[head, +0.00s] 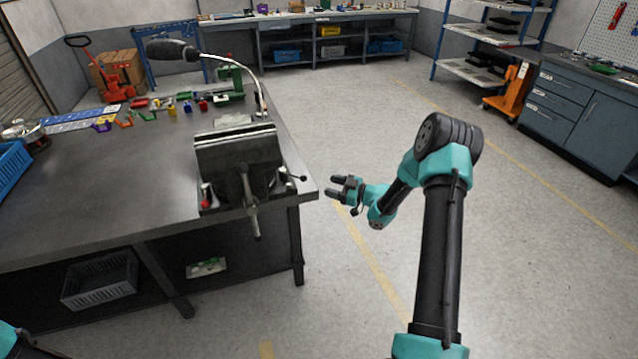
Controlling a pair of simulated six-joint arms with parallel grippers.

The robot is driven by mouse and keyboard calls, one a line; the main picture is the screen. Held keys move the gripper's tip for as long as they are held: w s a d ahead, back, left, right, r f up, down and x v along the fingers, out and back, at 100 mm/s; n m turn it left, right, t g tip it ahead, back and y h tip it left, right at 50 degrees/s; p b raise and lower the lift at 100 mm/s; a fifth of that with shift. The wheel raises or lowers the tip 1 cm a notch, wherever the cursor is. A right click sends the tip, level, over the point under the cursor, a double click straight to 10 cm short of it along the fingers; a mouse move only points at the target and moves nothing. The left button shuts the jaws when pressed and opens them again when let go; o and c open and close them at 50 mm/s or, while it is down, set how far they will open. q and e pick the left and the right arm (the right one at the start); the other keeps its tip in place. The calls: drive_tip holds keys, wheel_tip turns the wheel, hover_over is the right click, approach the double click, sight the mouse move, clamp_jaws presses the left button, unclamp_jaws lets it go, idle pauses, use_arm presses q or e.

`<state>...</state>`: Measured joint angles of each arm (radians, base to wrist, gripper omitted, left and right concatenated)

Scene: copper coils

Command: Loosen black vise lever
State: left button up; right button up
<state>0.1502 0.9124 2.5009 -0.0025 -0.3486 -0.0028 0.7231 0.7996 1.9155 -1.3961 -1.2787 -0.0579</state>
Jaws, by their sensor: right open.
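A dark metal vise (238,158) is fixed near the right front corner of the workbench. A long bar handle (251,207) hangs down at its front, tilted slightly. A small lever with a black knob (303,178) sticks out at the vise's right side; a red knob (207,202) shows at its left. I cannot tell for certain which of these is the black vise lever. My right gripper (332,188) is open and empty, just right of the bench corner, pointing left towards the vise and apart from it. My left gripper is out of view.
The workbench (110,200) has a bare middle. Coloured clamps (172,108) and a dark lamp (172,50) on a curved arm stand behind the vise. A blue crate (10,170) sits at the left edge. The floor right of the bench is clear.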

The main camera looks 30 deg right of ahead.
drive_tip(key=v, duration=0.4)
drive_tip(key=shift+s+d, duration=0.1)
drive_tip(key=shift+c, duration=0.4)
